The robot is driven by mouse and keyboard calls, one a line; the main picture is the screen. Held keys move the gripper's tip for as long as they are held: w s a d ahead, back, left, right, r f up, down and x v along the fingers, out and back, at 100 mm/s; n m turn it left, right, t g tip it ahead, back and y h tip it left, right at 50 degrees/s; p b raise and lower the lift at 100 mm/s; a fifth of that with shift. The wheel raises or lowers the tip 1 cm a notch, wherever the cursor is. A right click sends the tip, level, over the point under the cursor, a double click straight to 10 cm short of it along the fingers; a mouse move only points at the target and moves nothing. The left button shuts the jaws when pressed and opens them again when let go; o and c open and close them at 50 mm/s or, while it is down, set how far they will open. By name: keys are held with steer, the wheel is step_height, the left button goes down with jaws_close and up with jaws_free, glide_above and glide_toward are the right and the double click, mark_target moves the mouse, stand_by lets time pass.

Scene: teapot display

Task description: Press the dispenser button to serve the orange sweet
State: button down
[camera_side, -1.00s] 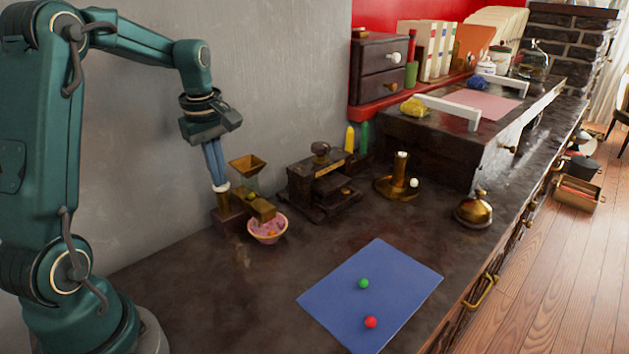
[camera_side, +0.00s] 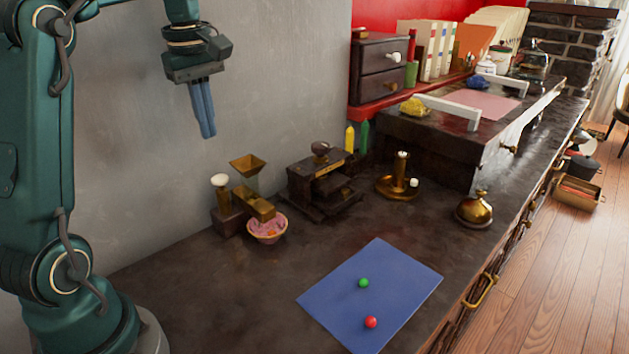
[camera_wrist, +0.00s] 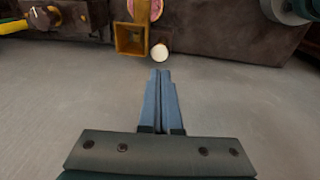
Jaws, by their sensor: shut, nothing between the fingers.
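The dispenser (camera_side: 254,203) stands against the wall, with a brass hopper on top and a brass chute. Its round white button (camera_side: 220,180) sits on a post at the left; it also shows as a white disc in the wrist view (camera_wrist: 159,52). A pink bowl (camera_side: 267,229) stands under the chute with small pieces in it, one looking orange. My gripper (camera_side: 208,136) is shut and empty, raised well above the button and apart from it. In the wrist view its blue fingers (camera_wrist: 160,72) lie together, pointing toward the button.
A dark wooden press-like device (camera_side: 322,180) stands right of the dispenser. A blue mat (camera_side: 400,265) holds a green ball (camera_side: 364,283) and a red ball (camera_side: 371,322). A brass candlestick (camera_side: 401,178) and a brass bell (camera_side: 474,209) stand farther right. The counter before the bowl is clear.

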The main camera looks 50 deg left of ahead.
steer(key=shift+s+d+r, duration=0.15)
steer(key=shift+r, duration=1.65)
steer(key=s+d+r+m+t, duration=0.1)
steer(key=s+d+m, duration=0.15)
steer(key=d, duration=0.35)
steer(key=s+d+r+m+t, duration=0.1)
steer(key=s+d+m, duration=0.1)
steer(key=d+m, duration=0.3)
steer(key=s+d+f+m+t, duration=0.1)
steer(key=s+d+f+m, duration=0.2)
steer(key=f+m, duration=0.2)
steer(key=s+d+f+m+t+h, duration=0.1)
steer(key=s+d+f+m, duration=0.2)
steer(key=d+f+m, duration=0.1)
steer(key=shift+f+m+t, duration=0.3)
steer(key=shift+f+m, duration=0.45)
steer(key=shift+f, duration=0.5)
steer(key=shift+a, duration=0.1)
